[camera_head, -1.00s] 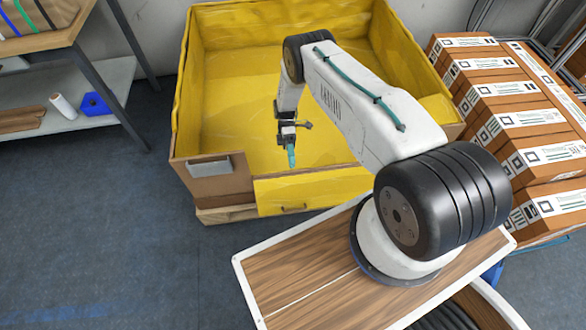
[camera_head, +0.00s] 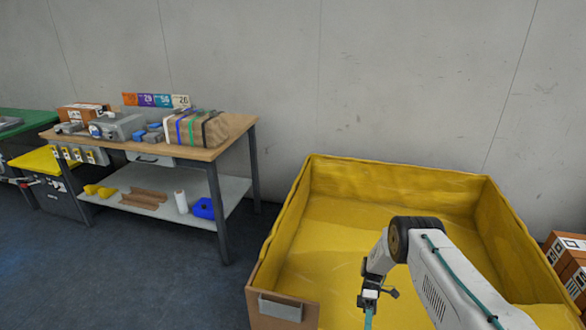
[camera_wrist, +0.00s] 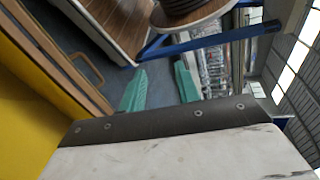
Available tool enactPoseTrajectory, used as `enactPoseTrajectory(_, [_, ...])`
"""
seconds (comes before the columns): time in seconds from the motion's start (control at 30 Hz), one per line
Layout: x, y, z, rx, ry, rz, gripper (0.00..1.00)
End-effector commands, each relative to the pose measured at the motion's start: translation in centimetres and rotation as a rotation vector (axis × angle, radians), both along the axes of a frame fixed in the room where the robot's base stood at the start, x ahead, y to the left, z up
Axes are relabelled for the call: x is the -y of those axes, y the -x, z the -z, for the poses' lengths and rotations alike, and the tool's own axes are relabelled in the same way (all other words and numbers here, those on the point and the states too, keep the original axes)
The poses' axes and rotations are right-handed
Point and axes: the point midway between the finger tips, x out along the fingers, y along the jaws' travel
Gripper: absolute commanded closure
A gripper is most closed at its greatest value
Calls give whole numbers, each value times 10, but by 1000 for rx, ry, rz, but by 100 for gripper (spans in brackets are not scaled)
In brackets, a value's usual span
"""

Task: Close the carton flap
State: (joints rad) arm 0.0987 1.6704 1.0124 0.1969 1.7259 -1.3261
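A large open carton (camera_head: 262,290) with brown walls and a yellow lining stands at the lower right of the head view. Its front side is cut off by the picture's lower edge. In the wrist view, the yellow and brown panel (camera_wrist: 40,60) with a small handle (camera_wrist: 88,66) lies at the left; I cannot tell whether it is the flap. My gripper (camera_head: 368,310) hangs over the carton in the head view. In the wrist view, its teal fingers (camera_wrist: 160,85) stand apart with nothing between them.
A workbench (camera_head: 225,140) with a strapped parcel (camera_head: 195,130) and several tools stands at the left. Orange-brown boxes (camera_head: 567,258) are stacked at the right edge. A wall is behind the carton. The floor (camera_head: 170,270) left of the carton is clear.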

Motion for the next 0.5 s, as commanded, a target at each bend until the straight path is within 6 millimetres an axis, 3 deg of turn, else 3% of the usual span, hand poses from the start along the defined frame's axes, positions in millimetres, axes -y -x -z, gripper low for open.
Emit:
enactPoseTrajectory(0.07, [0,23,8,-55,103,22,68])
enactPoseTrajectory(0.17, [2,28,-12,-75,249,54,68])
enactPoseTrajectory(0.37, [5,19,-65,-56,439,102,68])
enactPoseTrajectory(0.5, [7,9,-119,-17,569,147,68])
